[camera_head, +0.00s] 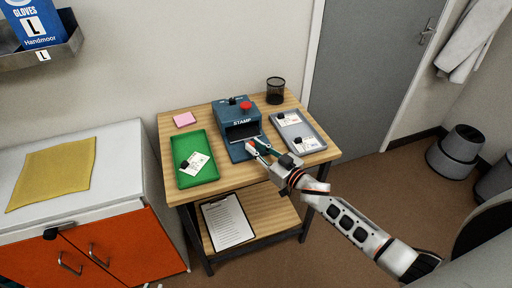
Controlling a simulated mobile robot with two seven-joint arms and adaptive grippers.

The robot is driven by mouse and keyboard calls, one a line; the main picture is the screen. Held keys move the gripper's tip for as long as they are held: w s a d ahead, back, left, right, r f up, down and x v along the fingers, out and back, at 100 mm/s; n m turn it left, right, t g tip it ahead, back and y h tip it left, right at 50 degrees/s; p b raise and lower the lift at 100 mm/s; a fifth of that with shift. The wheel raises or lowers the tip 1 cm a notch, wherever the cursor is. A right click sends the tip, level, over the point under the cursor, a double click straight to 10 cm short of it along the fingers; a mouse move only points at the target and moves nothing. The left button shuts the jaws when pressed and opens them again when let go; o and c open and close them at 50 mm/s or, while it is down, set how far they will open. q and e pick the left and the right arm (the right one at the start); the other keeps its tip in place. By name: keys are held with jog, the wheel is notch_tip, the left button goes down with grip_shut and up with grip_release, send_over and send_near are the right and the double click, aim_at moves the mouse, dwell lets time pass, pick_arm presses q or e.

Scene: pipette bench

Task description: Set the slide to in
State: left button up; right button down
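The blue stamp machine (237,112), marked STAMP, stands on the wooden table with a dark opening at its front. Its blue slide (237,153) sticks out of the front toward me, partly hidden by my gripper. My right gripper (254,145) is at the slide's right front part, low over it. Whether it touches the slide, and whether its fingers are open or shut, is too small to tell. My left gripper is not in view.
A green tray (205,178) with a card stands left of the machine. A grey tray (315,132) with cards stands right, close to my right gripper. A pink note pad (184,119) and black mesh cup (275,91) stand at the back. A clipboard (228,221) lies on the lower shelf.

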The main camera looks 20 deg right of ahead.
aim_at(252, 140)
jog(key=shift+w, duration=1.85)
jog(key=shift+r, duration=0.1)
jog(key=c, duration=2)
grip_release()
jog(key=shift+w, duration=0.1)
jog(key=shift+o, duration=0.2)
jog(key=v, duration=1.2)
